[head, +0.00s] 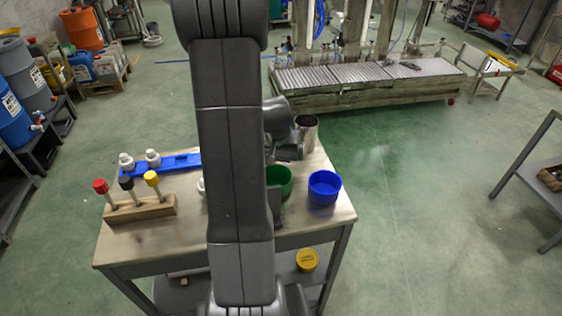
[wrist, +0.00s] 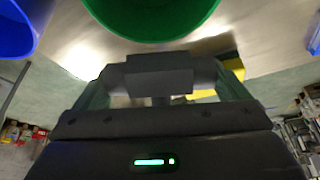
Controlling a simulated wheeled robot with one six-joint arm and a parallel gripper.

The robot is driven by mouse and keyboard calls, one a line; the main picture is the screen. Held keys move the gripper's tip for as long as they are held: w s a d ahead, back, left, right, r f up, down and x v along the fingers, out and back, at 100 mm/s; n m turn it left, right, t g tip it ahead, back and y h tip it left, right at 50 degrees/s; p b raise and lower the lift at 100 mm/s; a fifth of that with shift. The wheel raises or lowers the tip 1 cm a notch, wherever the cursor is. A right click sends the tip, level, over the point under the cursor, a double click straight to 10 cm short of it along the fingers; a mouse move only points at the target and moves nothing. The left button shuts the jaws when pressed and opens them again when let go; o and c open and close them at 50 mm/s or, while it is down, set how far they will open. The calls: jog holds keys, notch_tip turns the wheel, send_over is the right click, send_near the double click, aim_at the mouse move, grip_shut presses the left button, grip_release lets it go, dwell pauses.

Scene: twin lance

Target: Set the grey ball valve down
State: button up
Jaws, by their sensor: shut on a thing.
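My gripper (wrist: 160,82) shows in the wrist view, its jaws shut on a small dark grey thing, which I take to be the grey ball valve (wrist: 160,66). Its lower part and exact shape are hard to make out. A green bowl (wrist: 150,22) is just beyond the jaws, apart from them in the picture. In the head view my arm hides the jaws and whatever they hold; the green bowl (head: 285,176) shows partly at the arm's right edge.
On the table (head: 150,240) are a blue bowl (head: 325,188), a metal can (head: 307,130), a blue rack (head: 180,162) with pale fittings, and a wooden block (head: 140,212) with red, black and yellow knobs. A yellow tub (head: 306,260) is below. The table's front right is bare.

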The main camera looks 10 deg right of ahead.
aim_at(281, 160)
jog(key=shift+f+b, duration=0.3)
jog(key=shift+f, duration=1.65)
jog(key=shift+f, duration=0.15)
jog(key=o, duration=0.8)
jog(key=shift+c, duration=0.2)
jog(key=shift+o, duration=0.2)
